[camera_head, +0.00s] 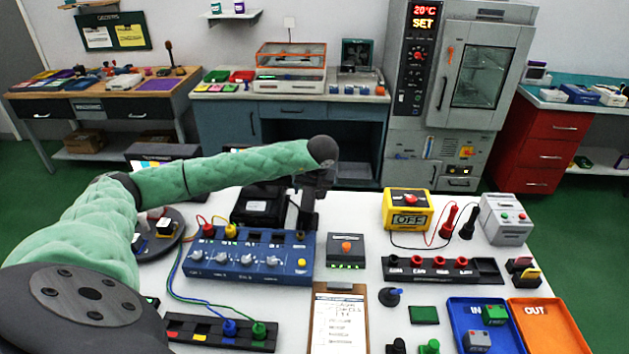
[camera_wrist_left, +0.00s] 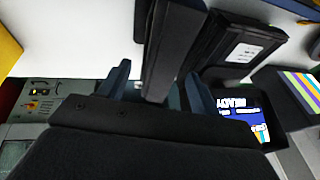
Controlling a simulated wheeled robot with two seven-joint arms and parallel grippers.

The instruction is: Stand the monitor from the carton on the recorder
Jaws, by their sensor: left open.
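My left gripper (camera_head: 306,222) points down behind the right end of the blue console, beside a black box. In the left wrist view its two fingers (camera_wrist_left: 157,75) are apart, with a dark grey upright bar (camera_wrist_left: 165,40) between them. I cannot tell whether they touch it. The black box (camera_head: 257,208), possibly the recorder, shows a white label in the wrist view (camera_wrist_left: 243,53). A lit blue screen (camera_wrist_left: 238,108), possibly the monitor, is partly hidden by the gripper. A dark box with coloured stripes (camera_head: 160,152) stands behind my arm. I cannot identify the carton. My right gripper is out of view.
The blue console (camera_head: 250,262) with knobs and jacks stands in front of the gripper. A small grey box (camera_head: 346,250), a clipboard (camera_head: 338,320) and a yellow meter (camera_head: 407,211) are to its right. Blue (camera_head: 459,318) and orange trays lie front right.

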